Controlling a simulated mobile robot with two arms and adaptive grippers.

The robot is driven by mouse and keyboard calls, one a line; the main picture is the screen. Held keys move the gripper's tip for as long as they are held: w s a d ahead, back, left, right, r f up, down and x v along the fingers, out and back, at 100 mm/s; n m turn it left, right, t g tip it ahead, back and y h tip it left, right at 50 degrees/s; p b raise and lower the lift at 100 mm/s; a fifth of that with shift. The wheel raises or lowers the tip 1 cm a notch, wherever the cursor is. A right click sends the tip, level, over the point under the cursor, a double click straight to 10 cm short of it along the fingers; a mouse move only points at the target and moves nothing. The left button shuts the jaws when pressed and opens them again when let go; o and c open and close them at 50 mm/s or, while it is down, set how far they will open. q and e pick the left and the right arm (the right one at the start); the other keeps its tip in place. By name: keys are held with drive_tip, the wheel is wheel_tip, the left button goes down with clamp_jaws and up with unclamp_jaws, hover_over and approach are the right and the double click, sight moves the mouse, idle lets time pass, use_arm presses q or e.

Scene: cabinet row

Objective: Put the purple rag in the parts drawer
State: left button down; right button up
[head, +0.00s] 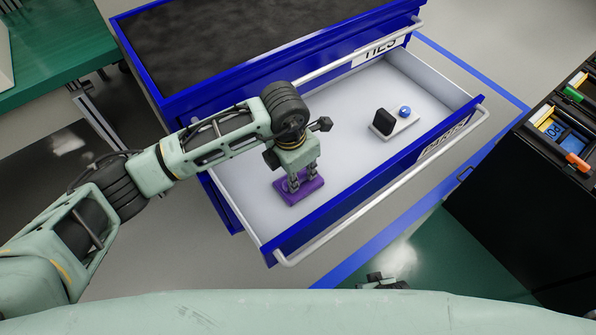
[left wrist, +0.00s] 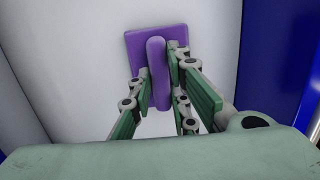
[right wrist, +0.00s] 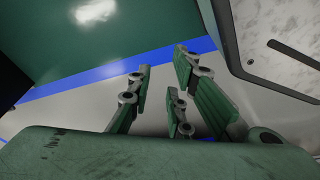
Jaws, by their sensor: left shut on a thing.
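The purple rag (head: 290,194) is a flat purple piece with a raised ridge, at the near left of the open parts drawer (head: 345,135). In the left wrist view the rag (left wrist: 137,42) shows against the pale drawer floor. My left gripper (head: 299,184) points down inside the drawer, its fingers shut on the rag's ridge (left wrist: 157,75). I cannot tell whether the rag touches the drawer floor. My right gripper (right wrist: 160,85) is open and empty over the floor, outside the drawer; only a bit of it (head: 383,282) shows at the bottom of the head view.
A grey piece with a black block (head: 382,122) and a blue knob (head: 405,111) sits in the drawer's far right. The drawer's front handle (head: 390,190) stands out. A black cabinet (head: 510,215) with open bins is at right, a green table (head: 60,50) at left.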

use_arm(q)
drive_tip(key=shift+f, duration=0.1)
drive_tip(key=c, duration=1.9)
unclamp_jaws()
drive_tip(key=shift+o, duration=1.2)
use_arm(e)
drive_tip(key=shift+w+r, duration=0.25)
drive_tip(key=shift+r, duration=0.15)
drive_tip(key=shift+s+f, duration=0.1)
drive_tip(key=shift+s, duration=0.05)
